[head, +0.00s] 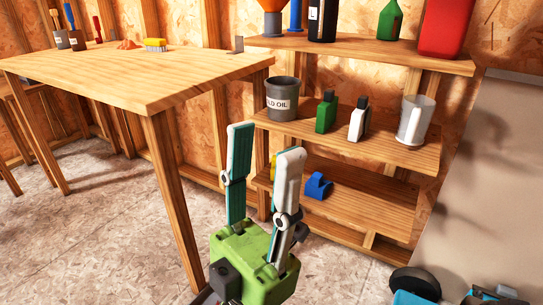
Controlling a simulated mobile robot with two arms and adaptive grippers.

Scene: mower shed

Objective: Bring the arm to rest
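My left gripper (266,140) rises from the lower middle of the head view, with a green body and two fingers pointing up. The fingers are apart, and I see nothing held between them. It is in front of the wooden shelf unit (352,141) and to the right of the workbench's (135,78) near leg. The fingers cover part of the shelf's left side. My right gripper does not show.
The workbench holds a yellow brush (155,44) and tool cups. The shelves hold a grey "OLD OIL" bucket (282,103), a green bottle (326,113), a white jug (414,122) and a blue object (317,186). Bare floor (95,235) lies at left.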

